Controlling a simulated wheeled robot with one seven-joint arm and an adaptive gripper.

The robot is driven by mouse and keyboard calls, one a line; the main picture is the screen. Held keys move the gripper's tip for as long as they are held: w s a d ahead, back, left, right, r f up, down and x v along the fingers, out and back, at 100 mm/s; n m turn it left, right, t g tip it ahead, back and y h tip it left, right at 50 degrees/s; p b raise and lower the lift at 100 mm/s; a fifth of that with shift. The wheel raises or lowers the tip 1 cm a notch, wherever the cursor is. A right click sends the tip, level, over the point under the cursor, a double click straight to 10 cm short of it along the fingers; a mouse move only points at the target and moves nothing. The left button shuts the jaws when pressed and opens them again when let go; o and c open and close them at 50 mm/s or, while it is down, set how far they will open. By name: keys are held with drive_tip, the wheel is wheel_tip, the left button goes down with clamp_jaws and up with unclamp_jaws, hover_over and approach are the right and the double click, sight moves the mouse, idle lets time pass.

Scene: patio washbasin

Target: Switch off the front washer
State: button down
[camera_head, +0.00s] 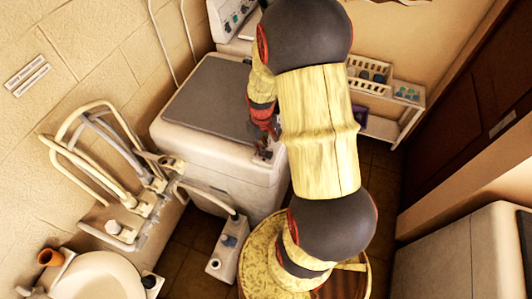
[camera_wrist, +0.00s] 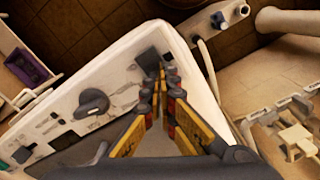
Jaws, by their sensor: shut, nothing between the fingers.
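The front washer (camera_head: 225,160) is a white box with a dark grey lid (camera_head: 205,95), left of my arm in the head view. Its control panel fills much of the left of the wrist view. The panel has a round dark knob (camera_wrist: 92,103) and a dark square button (camera_wrist: 148,60) near its end. My gripper (camera_wrist: 161,84) is shut and empty, with its fingertips over the panel right beside the square button. I cannot tell if they touch it. In the head view my gripper (camera_head: 265,140) is at the panel edge, and my arm hides part of the washer.
Another washer (camera_head: 232,18) stands behind. A white shelf (camera_head: 408,90) with a basket (camera_head: 369,75) is beyond my arm. A round table (camera_head: 262,240) is below my arm.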

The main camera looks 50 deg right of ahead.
drive_tip(key=shift+r+p, duration=2.5)
drive_tip(key=shift+r, duration=1)
drive_tip(key=shift+s+a+m, duration=0.1)
drive_tip(key=shift+s+m, duration=0.1)
drive_tip(key=shift+m, duration=0.1)
drive_tip(key=s+a+r+t+b, duration=0.2)
drive_tip(key=a+r+b, duration=0.1)
drive_tip(key=a+b, duration=0.3)
drive_tip(key=s+a+r+n+t+b, duration=0.1)
drive_tip(key=s+a+r+b, duration=0.1)
drive_tip(key=a+b, duration=0.5)
drive_tip(key=s+a+r+n+t+b, duration=0.1)
drive_tip(key=s+a+r+t+b, duration=0.1)
drive_tip(key=a+b, duration=0.5)
wheel_tip(320, 180, up, 2)
drive_tip(key=shift+s+a+t, duration=0.3)
drive_tip(key=shift+s+a, duration=0.25)
drive_tip(key=shift+a, duration=0.7)
